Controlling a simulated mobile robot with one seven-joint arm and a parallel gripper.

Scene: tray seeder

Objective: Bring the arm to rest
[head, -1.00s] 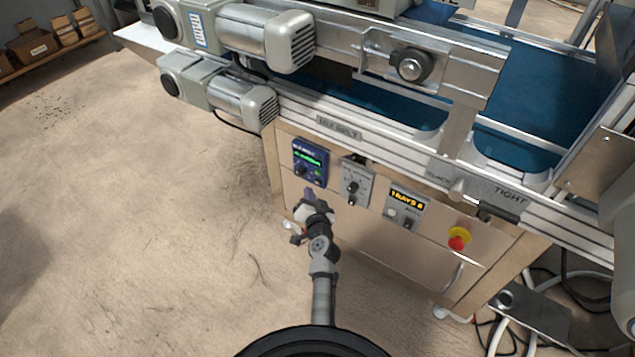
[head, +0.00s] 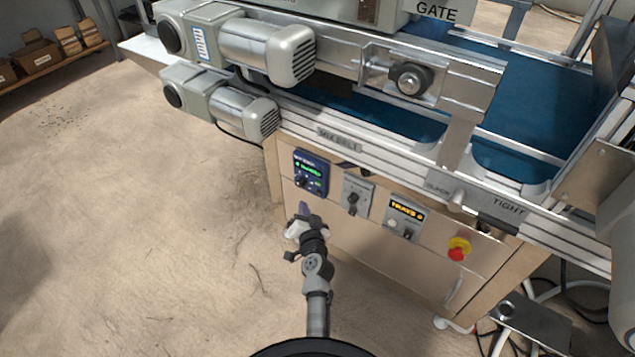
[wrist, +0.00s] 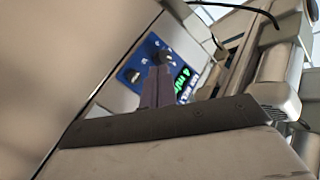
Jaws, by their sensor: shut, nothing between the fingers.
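My arm reaches up from the bottom middle of the head view toward the front panel of the machine. My gripper (head: 304,209) is shut and empty, with its purple-grey fingers together just below the blue control box (head: 311,173). In the wrist view the closed fingers (wrist: 157,88) stand in front of the blue box (wrist: 146,60), covering part of it. The box has dark knobs and a green lit display. I cannot tell from the views whether the fingertips touch it; they look apart from it in the head view.
Right of the blue box are a grey switch box (head: 356,194), a counter box with a yellow display (head: 405,217) and a red stop button (head: 458,249). Motors (head: 265,52) and the blue belt (head: 530,85) are above. The floor (head: 140,240) at left is clear.

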